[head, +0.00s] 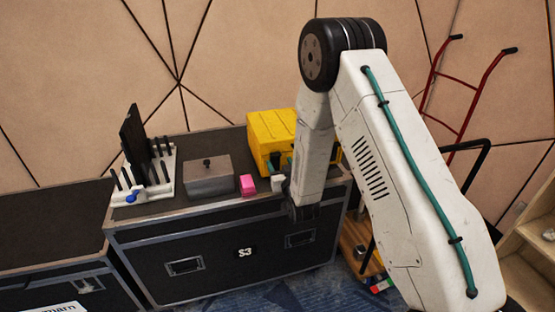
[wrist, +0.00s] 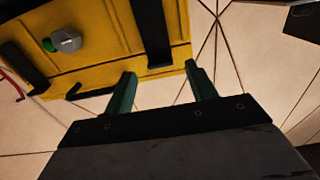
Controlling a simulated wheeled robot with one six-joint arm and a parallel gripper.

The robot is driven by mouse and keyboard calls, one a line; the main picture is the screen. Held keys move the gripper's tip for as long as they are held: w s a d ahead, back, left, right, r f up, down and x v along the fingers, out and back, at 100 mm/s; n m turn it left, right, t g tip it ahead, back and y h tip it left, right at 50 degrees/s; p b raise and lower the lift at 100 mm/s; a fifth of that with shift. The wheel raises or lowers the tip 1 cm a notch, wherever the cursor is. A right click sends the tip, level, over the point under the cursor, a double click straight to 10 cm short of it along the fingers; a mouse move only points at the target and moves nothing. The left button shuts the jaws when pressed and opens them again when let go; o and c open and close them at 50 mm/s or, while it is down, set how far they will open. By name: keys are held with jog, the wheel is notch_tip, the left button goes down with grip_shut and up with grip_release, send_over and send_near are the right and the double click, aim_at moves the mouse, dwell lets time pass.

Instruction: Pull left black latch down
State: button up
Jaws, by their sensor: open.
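The yellow case (head: 272,127) stands at the back right of the black flight case, partly hidden by my arm. In the wrist view it fills the upper left. One black latch (wrist: 155,32) runs up from just above the gap between my fingertips; another black latch (wrist: 20,62) is at the far left. The wrist view looks turned over, so the near latch seems to be the left one. My gripper (wrist: 160,76) is open and empty, its two green fingers apart. Whether they touch the case or latch, I cannot tell. In the head view my arm mostly hides it.
On the flight case (head: 225,215) are a grey lidded box (head: 208,176), a pink block (head: 247,185) and a white rack (head: 150,182) with dark upright pieces. A red hand truck (head: 462,95) stands at right. A grey-green knob (wrist: 65,41) sits between the latches.

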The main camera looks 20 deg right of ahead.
aim_at(277, 157)
jog(key=shift+w, duration=1.9)
grip_shut()
jog(key=shift+a, duration=0.1)
